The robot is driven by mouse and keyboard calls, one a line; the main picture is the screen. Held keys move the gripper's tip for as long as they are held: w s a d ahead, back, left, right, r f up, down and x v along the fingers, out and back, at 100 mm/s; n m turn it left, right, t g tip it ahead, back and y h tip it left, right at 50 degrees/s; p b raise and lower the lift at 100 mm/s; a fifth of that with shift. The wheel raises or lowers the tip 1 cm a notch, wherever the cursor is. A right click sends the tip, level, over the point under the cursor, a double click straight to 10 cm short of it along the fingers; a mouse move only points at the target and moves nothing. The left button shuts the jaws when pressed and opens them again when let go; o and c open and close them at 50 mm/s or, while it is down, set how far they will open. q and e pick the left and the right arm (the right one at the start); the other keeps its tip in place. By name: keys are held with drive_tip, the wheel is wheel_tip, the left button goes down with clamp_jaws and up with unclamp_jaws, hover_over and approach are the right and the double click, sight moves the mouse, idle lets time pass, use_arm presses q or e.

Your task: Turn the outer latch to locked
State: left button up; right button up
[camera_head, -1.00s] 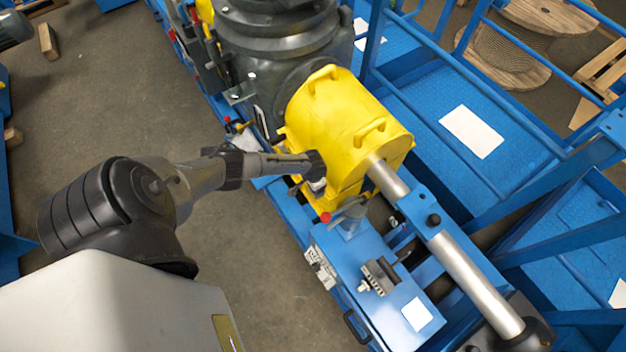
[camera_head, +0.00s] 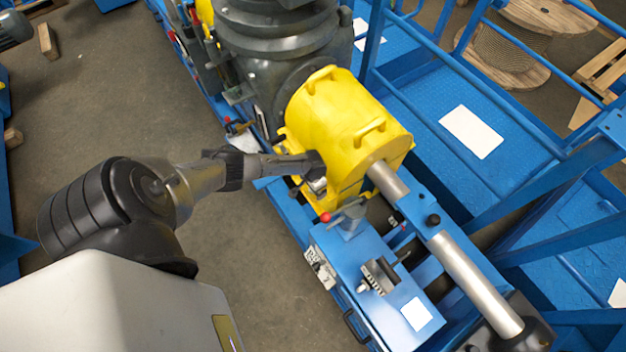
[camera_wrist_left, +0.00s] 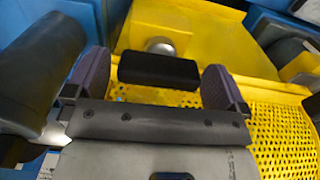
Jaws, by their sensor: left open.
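The yellow guard (camera_head: 345,125) sits over the drive in the head view. My left gripper (camera_head: 316,168) is at its near side, its tip partly hidden against the yellow. In the left wrist view my gripper (camera_wrist_left: 157,78) is open. A short black bar (camera_wrist_left: 158,70) lies between its two fingers, with gaps showing on both sides. Behind the bar is a round silver boss (camera_wrist_left: 160,46) on yellow metal. The bar looks like a latch handle; I cannot tell its locked or unlocked state. My right gripper is not in view.
A red-knobbed lever (camera_head: 326,217) stands just below the gripper on the blue frame (camera_head: 345,250). A silver shaft (camera_head: 465,275) runs from the guard to the lower right. In the wrist view, perforated yellow mesh (camera_wrist_left: 285,140) lies close at right. Grey floor (camera_head: 110,95) is open at left.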

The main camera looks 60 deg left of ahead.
use_arm(q)
wheel_tip(320, 180, up, 14)
drive_tip(key=p, duration=0.2)
idle(0.4)
drive_tip(key=shift+f, duration=0.1)
idle(0.4)
